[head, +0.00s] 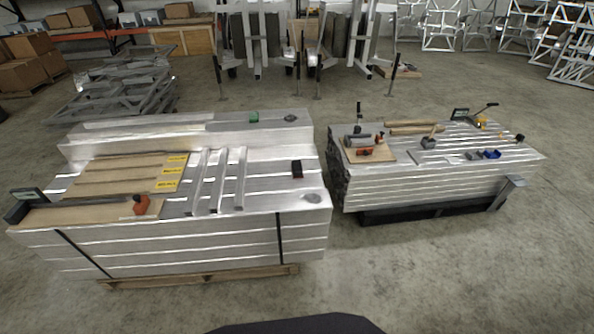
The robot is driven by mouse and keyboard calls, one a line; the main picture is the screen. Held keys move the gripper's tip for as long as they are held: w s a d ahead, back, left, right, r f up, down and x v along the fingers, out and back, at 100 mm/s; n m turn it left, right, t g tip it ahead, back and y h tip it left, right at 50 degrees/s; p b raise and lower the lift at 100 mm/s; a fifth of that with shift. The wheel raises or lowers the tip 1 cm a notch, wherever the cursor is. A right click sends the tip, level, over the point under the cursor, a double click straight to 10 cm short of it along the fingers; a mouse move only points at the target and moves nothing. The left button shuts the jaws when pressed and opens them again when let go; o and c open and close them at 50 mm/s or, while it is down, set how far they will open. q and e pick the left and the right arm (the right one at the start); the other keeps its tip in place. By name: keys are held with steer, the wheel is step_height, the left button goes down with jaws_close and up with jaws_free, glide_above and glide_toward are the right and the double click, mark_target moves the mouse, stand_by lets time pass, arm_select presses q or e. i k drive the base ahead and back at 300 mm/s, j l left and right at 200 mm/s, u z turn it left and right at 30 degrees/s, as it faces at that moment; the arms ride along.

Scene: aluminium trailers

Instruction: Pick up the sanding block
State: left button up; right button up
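No object is clearly recognisable as the sanding block at this size. A small dark block (297,169) lies on the right part of the left aluminium stack (270,205). A small grey block-like object (428,143) sits near the middle of the right stack (400,185). Either could be the sanding block; I cannot tell which. Neither of my grippers is in the head view, and nothing is seen touching these objects.
The left stack also holds brown boards (120,180), metal bars (222,182), an orange tool (141,204) and a green item (253,117). The right stack carries several tools and a wooden board (350,155). Concrete floor (430,275) is clear in front, with a narrow gap between the stacks.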

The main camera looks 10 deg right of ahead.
mark_target(296, 167)
steer(key=i+l+u, duration=0.55)
steer(key=l, duration=0.2)
steer(key=i+l+u, duration=0.3)
steer(key=l, duration=0.2)
